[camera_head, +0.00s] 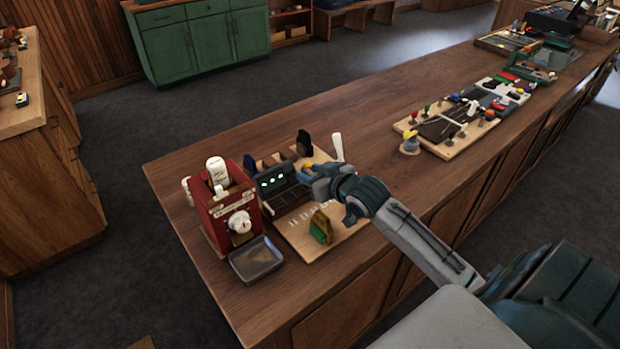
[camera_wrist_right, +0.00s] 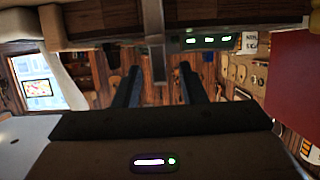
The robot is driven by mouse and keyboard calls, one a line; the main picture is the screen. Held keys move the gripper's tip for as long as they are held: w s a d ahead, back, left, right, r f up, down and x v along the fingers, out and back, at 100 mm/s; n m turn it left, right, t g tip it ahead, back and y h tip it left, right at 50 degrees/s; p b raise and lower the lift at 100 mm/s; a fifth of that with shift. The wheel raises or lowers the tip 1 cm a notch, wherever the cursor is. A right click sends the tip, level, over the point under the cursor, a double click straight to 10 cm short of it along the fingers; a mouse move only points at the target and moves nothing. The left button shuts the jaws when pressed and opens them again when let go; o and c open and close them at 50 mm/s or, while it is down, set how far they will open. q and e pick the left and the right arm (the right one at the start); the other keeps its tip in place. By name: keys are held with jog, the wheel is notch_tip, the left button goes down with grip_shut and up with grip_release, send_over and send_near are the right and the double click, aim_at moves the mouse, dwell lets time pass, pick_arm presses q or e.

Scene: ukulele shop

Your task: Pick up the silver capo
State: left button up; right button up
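I cannot pick out the silver capo for sure in the head view. My right gripper (camera_head: 311,174) is over the wooden board, beside the black device with green lights (camera_head: 276,186), and covers what lies behind it. In the right wrist view, the two dark fingers (camera_wrist_right: 158,88) are apart, so the gripper is open. A grey metallic upright piece (camera_wrist_right: 152,42) shows between and beyond the fingertips. It may be the capo, but I cannot tell, nor whether anything touches it. My left gripper is not in view.
The wooden board (camera_head: 291,233) on the counter holds a green and tan piece (camera_head: 321,227). A red box (camera_head: 215,217) with white bottles and a grey tray (camera_head: 256,260) are to the left. A board of small parts (camera_head: 446,142) is farther right.

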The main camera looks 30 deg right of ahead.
jog(key=shift+x, duration=1.45)
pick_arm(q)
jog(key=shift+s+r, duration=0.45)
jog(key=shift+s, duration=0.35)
pick_arm(e)
jog(key=shift+c, duration=0.3)
grip_shut()
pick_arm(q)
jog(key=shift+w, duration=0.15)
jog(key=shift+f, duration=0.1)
pick_arm(e)
jog(key=shift+r, duration=0.15)
